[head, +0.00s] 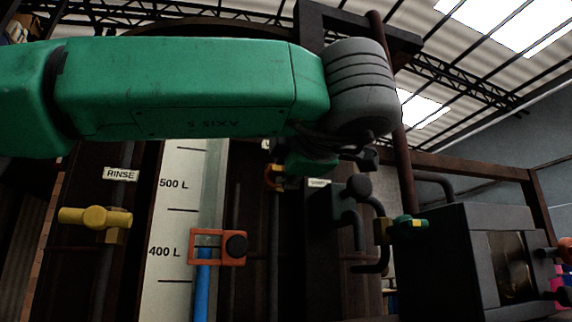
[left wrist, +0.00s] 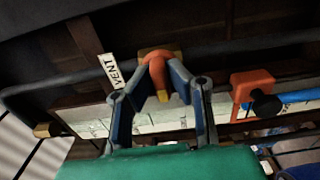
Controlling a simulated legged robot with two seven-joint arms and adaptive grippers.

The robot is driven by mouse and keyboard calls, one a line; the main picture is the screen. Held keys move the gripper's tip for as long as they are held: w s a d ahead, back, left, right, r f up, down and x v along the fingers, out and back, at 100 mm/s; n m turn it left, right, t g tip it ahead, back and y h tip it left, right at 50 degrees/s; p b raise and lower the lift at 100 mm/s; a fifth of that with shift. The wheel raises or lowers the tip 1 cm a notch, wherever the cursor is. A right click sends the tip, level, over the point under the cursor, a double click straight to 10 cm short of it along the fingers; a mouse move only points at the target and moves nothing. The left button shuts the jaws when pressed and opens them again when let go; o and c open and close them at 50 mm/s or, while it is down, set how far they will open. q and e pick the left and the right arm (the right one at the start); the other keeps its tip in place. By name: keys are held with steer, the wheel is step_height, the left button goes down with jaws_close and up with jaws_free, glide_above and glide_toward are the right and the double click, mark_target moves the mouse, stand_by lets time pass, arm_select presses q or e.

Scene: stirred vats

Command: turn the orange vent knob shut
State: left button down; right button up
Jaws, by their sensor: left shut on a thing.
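The orange vent knob (left wrist: 157,72) sits on a brass-coloured valve body in the left wrist view, beside a white VENT label (left wrist: 110,71). A yellow tip shows at its near end. My left gripper (left wrist: 158,78) is shut on the knob, with one finger on each side of it. In the head view, part of the orange knob (head: 271,178) shows just left of my left gripper (head: 288,172), which is seen edge-on, so its grip is unclear there. My right gripper is in neither view.
A yellow handle (head: 95,217) marked RINSE is at left. An orange clamp with a black knob (head: 236,246) is on the blue-filled level tube, near 400 L. A teal-handled valve (head: 408,224) and a dark box (head: 455,260) are at right.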

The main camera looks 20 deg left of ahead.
arm_select(q)
steer(key=shift+w+f, duration=0.1)
steer(key=shift+f, duration=0.05)
stand_by(0.3)
steer(key=c, duration=1.8)
jaws_free()
steer(key=shift+c, duration=0.2)
steer(key=o, duration=0.3)
steer(key=shift+w, duration=0.25)
steer(key=v, duration=1.2)
steer(key=shift+d, duration=0.2)
steer(key=shift+a, duration=0.15)
steer(key=shift+w+f, duration=0.1)
